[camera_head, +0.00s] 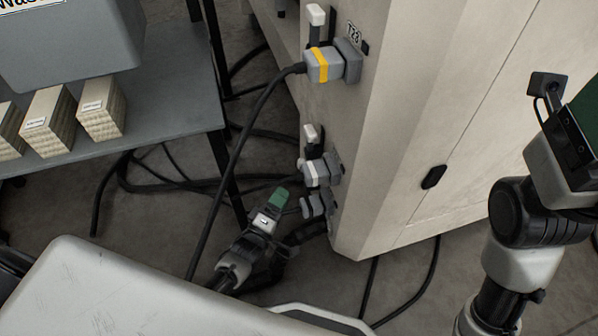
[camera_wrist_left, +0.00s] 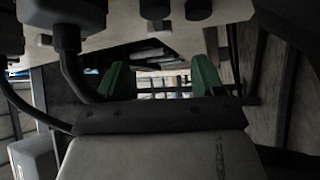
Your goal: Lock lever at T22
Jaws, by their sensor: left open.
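On the side of the beige cabinet, a grey plug with a yellow band (camera_head: 324,64) sits at the top, by a label (camera_head: 354,33) starting "T2", last character unclear. A white-tipped lever (camera_head: 315,15) stands upright above it. Lower down is a grey plug with a white band (camera_head: 316,173), with another white-tipped lever (camera_head: 310,134) upright above it. I see no readable T22 label. My left gripper (camera_head: 278,198) is below and left of the white-banded plug, apart from its lever. Its green fingers are apart and empty in the left wrist view (camera_wrist_left: 160,82).
A third grey plug (camera_head: 313,205) sits close under the white-banded one. Black cables (camera_head: 235,150) hang from the plugs and cross the floor. A grey table (camera_head: 170,85) with cardboard stacks (camera_head: 101,108) and a bin (camera_head: 70,40) stands at left. The cabinet (camera_head: 400,120) blocks the right.

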